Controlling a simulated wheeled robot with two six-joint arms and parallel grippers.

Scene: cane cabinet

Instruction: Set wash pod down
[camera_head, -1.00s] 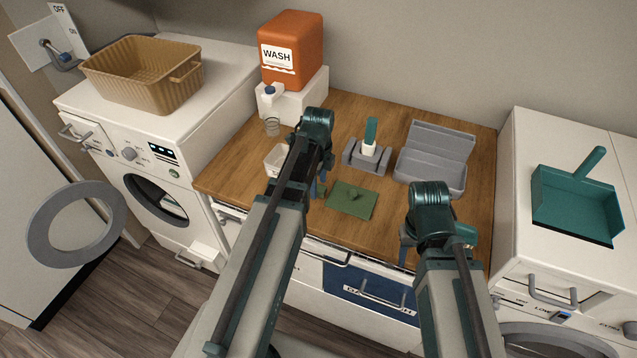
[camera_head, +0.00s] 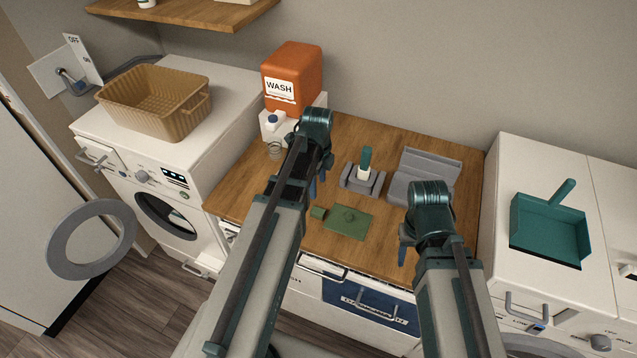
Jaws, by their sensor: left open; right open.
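A dark green mat (camera_head: 347,224) lies on the wooden counter. A small rounded green piece (camera_head: 350,214) sits on it. A small green block (camera_head: 317,212) lies at the mat's left edge; I cannot tell whether it is on the mat or beside it. Either could be the wash pod; the view is too small to tell. My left gripper (camera_head: 317,187) is open and empty, its fingers pointing down just above and behind the block, apart from it. My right gripper (camera_head: 404,250) is open near the counter's front edge, right of the mat, partly hidden by its own arm.
Behind the mat stand a grey holder with a green-handled brush (camera_head: 365,164) and an open grey case (camera_head: 425,178). A tan basket (camera_head: 155,100) and teal dustpan (camera_head: 549,228) flank the counter.

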